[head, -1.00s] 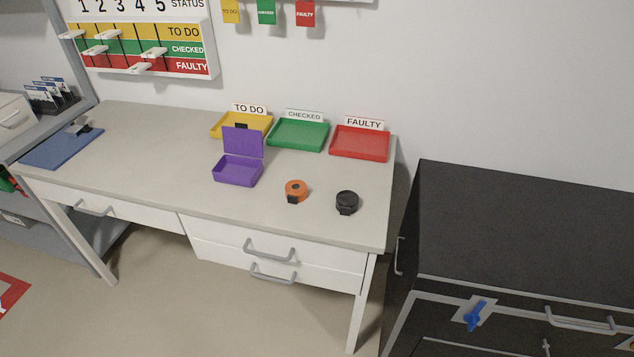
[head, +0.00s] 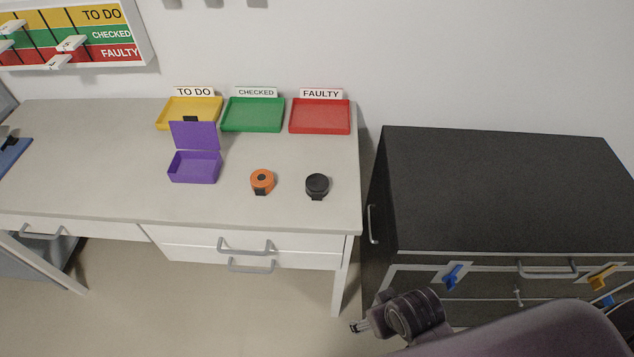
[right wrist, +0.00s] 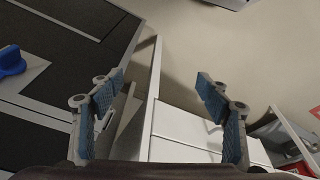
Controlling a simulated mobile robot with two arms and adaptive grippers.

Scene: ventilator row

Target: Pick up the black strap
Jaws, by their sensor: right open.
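The black strap (head: 317,184), a round coil with a dark tab toward the front, lies on the light worktable near its right end. An orange coil (head: 262,180) of similar shape lies to its left, apart from it. My right gripper (head: 358,327) is low in front of the black cabinet, below and to the right of the table's right end, well away from the strap. In the right wrist view its blue-padded fingers (right wrist: 160,80) are spread with nothing between them. The strap does not show there. My left gripper is not in view.
A purple open box (head: 194,167) stands left of the coils. Yellow (head: 161,121), green (head: 225,124) and red (head: 292,126) trays line the table's back. The black cabinet (head: 500,190) stands to the right. The table around the strap is clear.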

